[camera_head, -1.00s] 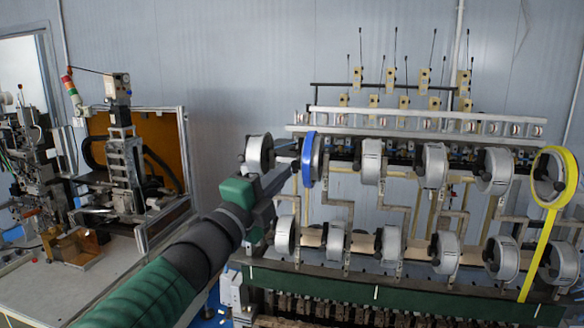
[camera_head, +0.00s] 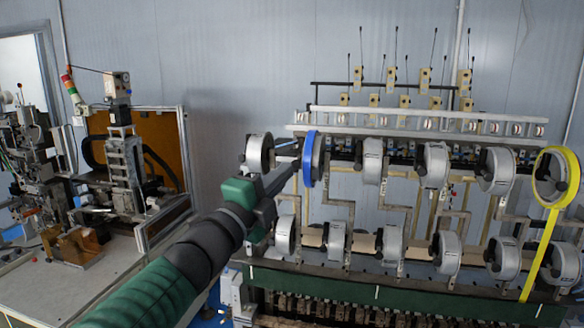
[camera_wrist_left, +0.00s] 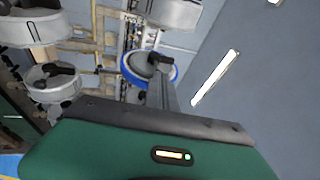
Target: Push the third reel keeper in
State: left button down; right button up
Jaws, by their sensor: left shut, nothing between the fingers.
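Reels hang in two rows on the winder, with dark keepers at their hubs. The blue-rimmed reel (camera_head: 311,159) is in the upper row, second from the left; it also shows in the left wrist view (camera_wrist_left: 132,77). A dark keeper (camera_wrist_left: 160,57) sits at its hub there. My left gripper (camera_head: 294,164) is shut and empty, its fingertips at the near face of the blue reel. In the left wrist view, the fingers (camera_wrist_left: 162,92) overlap the reel's right side; I cannot tell if they touch the keeper. My right gripper is not in view.
A grey reel (camera_head: 258,153) is close at the left of the fingers, and another grey reel (camera_head: 372,161) stands at the right. A yellow-banded reel (camera_head: 552,180) is at the far right. A machine bench (camera_head: 80,285) stands at left.

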pick_arm(q)
jog(key=shift+d, duration=0.4)
